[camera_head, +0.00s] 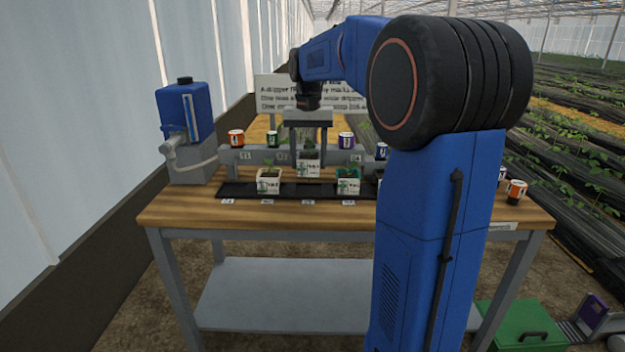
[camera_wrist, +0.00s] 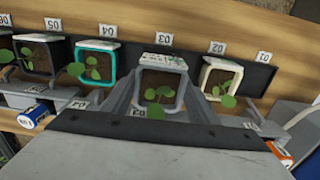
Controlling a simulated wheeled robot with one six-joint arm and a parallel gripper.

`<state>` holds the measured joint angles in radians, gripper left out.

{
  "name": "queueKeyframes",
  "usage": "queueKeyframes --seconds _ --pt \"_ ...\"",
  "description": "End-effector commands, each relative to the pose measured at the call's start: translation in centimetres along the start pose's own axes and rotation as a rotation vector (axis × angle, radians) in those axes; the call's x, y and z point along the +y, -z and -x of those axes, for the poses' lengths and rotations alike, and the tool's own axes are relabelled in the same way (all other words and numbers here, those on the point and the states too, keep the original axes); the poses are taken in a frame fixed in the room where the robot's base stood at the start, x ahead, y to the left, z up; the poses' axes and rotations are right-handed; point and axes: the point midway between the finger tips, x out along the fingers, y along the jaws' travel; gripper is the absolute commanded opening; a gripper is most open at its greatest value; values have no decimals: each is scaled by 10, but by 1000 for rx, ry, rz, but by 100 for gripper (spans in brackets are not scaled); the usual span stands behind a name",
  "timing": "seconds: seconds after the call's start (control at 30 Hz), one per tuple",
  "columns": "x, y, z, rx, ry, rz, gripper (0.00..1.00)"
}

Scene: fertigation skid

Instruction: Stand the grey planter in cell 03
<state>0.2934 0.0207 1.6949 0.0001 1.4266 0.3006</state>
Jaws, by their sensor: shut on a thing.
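The grey planter (camera_wrist: 183,67), with a green seedling in dark soil, is between the two fingers of my gripper (camera_wrist: 158,100) in the wrist view. In the head view my gripper (camera_head: 308,142) points down and is shut on the grey planter (camera_head: 310,169). The planter looks upright and higher than its neighbours, above the dark tray (camera_head: 288,190). In the wrist view it lines up with the label 03 (camera_wrist: 164,38). The floor of cell 03 is hidden behind the planter there.
A cream planter (camera_wrist: 207,75) stands at 02, a teal-rimmed one (camera_wrist: 112,60) at 04 and a black one (camera_wrist: 53,55) at 05, close on both sides. Small cans, such as an orange one (camera_head: 236,138), stand behind the tray. A blue tank (camera_head: 186,112) stands at left.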

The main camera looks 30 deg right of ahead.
Motion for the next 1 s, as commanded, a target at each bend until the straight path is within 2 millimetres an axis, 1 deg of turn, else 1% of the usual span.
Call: queueKeyframes --seconds 0.03,0.1,0.27,0.53,0.93,0.97,1.0 --pt "0 0 -7 -1 0 0 30" --pt "0 0 -13 -1 0 0 30" --pt "0 0 -22 0 0 0 30" --pt "0 0 -53 -1 0 0 30" --pt "0 0 -58 0 0 0 30" --pt "0 0 -57 1 0 0 61" --pt "0 0 -57 1 0 0 70"
